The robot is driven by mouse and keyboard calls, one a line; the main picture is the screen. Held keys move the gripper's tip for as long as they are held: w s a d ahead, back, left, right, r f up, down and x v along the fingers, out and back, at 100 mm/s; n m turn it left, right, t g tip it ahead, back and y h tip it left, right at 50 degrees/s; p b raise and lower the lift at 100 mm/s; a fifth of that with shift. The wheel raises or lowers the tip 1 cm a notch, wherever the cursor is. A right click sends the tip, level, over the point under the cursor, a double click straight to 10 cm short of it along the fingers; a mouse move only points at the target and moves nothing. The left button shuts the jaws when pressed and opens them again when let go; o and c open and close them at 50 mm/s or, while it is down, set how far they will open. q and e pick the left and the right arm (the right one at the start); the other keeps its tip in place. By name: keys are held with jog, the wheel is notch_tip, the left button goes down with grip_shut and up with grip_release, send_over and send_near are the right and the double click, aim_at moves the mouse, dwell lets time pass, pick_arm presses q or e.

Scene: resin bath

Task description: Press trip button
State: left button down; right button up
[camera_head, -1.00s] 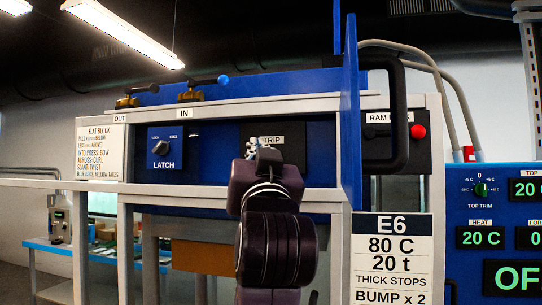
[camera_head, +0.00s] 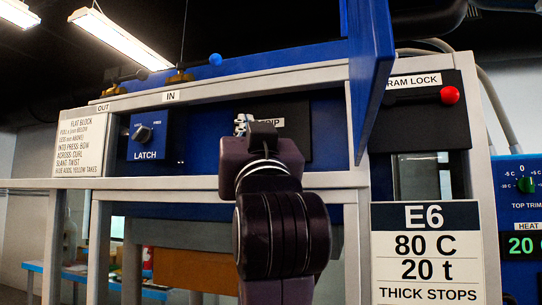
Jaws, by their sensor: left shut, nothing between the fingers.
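The TRIP label (camera_head: 269,122) sits on a black plate (camera_head: 296,148) in the blue recess of the press front. My left gripper (camera_head: 243,123) is in front of the left part of this plate, with its wrist and arm rising from below. Its small pale fingers are shut and empty, and they overlap the label's left end. The trip button itself is hidden behind the gripper and wrist. I cannot tell whether the fingers touch the plate. My right gripper is not in view.
A LATCH knob (camera_head: 142,134) is left of the gripper. A blue panel (camera_head: 371,75) juts out on the right, beside the RAM LOCK plate with its red knob (camera_head: 449,95). A pale rail (camera_head: 190,183) crosses below the recess. An E6 sign (camera_head: 427,258) hangs lower right.

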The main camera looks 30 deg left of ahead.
pick_arm(q)
jog(key=w+a+p, duration=0.2)
jog(key=w, duration=0.6)
jog(key=shift+w, duration=0.2)
dwell(0.4)
dwell(1.2)
jog(key=shift+w+a, duration=0.1)
jog(key=shift+w, duration=0.05)
jog(key=shift+w, duration=0.25)
jog(key=shift+w+a+p, duration=0.15)
jog(key=shift+w+p, duration=0.15)
jog(key=shift+w, duration=0.25)
dwell(0.9)
jog(key=shift+s, duration=0.1)
jog(key=shift+s+d+b, duration=0.2)
jog(key=shift+s+b, duration=0.2)
jog(key=shift+s, duration=0.4)
